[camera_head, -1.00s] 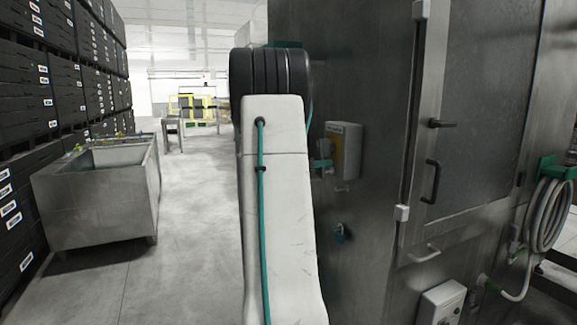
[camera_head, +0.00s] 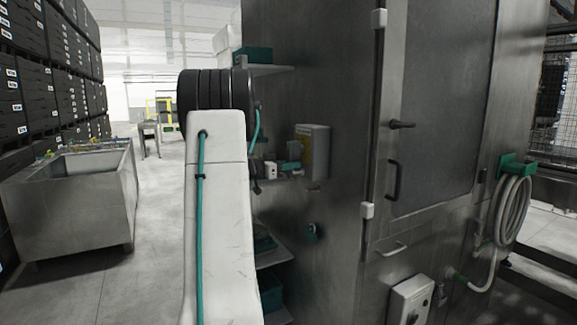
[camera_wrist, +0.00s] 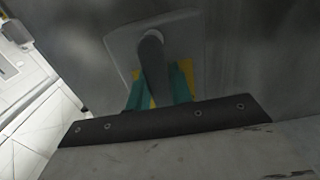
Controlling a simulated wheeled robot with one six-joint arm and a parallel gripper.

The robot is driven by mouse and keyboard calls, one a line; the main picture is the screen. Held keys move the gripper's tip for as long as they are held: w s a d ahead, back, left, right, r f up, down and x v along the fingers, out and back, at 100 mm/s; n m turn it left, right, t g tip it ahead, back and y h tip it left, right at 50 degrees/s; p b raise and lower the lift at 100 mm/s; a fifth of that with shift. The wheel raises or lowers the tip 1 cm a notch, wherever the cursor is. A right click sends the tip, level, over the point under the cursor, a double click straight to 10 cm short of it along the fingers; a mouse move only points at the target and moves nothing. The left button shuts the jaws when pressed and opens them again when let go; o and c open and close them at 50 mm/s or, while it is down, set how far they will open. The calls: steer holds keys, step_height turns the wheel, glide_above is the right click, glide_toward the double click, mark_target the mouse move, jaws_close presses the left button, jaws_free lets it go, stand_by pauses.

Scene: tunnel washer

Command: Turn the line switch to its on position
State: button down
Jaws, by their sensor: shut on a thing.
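The line switch is a pale grey box with a yellow plate (camera_head: 318,150) on the side of the steel cabinet. In the wrist view its grey plate (camera_wrist: 118,50) and yellow patch (camera_wrist: 187,75) show, with a dark handle (camera_wrist: 151,58) standing out in the middle. My gripper (camera_head: 291,160) is at the left of the box in the head view. Its teal fingers (camera_wrist: 160,92) are shut on the handle, one on each side. The handle's lower end is hidden between the fingers. Any position marks cannot be read.
A second control box (camera_head: 408,302) with a dark knob is low on the cabinet (camera_head: 345,60). Shelves (camera_head: 272,258) with teal bins are behind my arm. A coiled hose (camera_head: 512,212) hangs at right. A steel tub (camera_head: 70,205) and stacked black crates stand left of the open floor.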

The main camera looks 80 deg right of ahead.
steer(key=c, duration=1.2)
jaws_free()
steer(key=shift+w, duration=0.25)
steer(key=shift+c, duration=0.2)
steer(key=shift+s, duration=0.1)
steer(key=shift+a, duration=0.1)
steer(key=v, duration=0.7)
steer(key=shift+w+a, duration=0.2)
steer(key=shift+w, duration=0.1)
